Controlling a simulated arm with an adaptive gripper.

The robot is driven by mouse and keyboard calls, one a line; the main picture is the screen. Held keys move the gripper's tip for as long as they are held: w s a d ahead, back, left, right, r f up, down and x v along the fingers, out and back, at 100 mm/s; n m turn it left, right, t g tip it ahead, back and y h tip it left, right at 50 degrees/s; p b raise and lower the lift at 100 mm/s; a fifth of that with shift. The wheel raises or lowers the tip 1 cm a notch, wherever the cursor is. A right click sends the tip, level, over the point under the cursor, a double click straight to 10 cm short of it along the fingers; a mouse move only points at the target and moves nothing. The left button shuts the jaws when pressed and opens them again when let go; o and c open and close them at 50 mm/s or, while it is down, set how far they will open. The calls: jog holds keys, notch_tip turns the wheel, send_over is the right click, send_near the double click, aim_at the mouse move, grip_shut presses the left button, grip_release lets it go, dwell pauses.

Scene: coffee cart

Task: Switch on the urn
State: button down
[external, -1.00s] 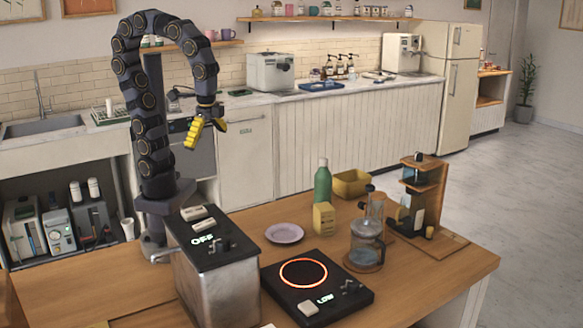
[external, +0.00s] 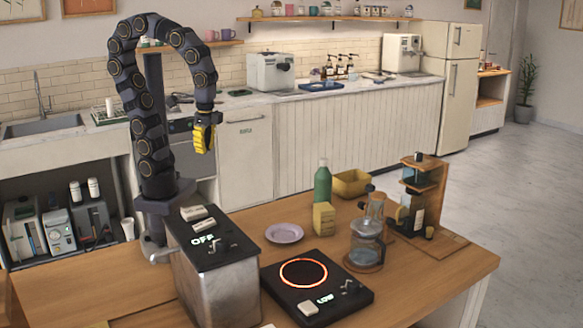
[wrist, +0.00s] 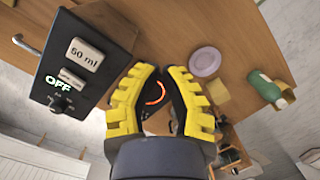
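The urn (external: 215,287) is a metal box with a black top at the front of the wooden table, in the external view. Its display (external: 203,239) reads OFF, with small dark controls (external: 216,247) beside it. In the wrist view the urn's black top (wrist: 103,45) is at upper left, with OFF, a "50 ml" label and a dark knob (wrist: 61,103). My gripper (external: 204,145) has yellow fingers and hangs in the air above and behind the urn, apart from it. In the wrist view my gripper (wrist: 163,72) is empty, with a narrow gap between the fingertips.
A hot plate (external: 318,290) with a glowing ring and LOW display is right of the urn. A pink plate (external: 284,233), yellow box (external: 323,219), green bottle (external: 322,183) and glass pot (external: 367,249) stand farther right. The table's left part is clear.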

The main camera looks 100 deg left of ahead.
jog(key=w+d+r+m+t, duration=0.1)
jog(key=w+d+r+m, duration=0.3)
jog(key=d, duration=0.5)
jog(key=m+t, duration=0.1)
jog(key=m, duration=0.2)
send_over(208, 223)
jog(key=s+d, duration=0.2)
jog(key=shift+y, duration=0.3)
jog(key=shift+f, duration=0.1)
jog(key=f, duration=0.4)
jog(key=w+a+f, duration=0.1)
jog(key=f, duration=0.8)
jog(key=shift+w+a+f, duration=0.35)
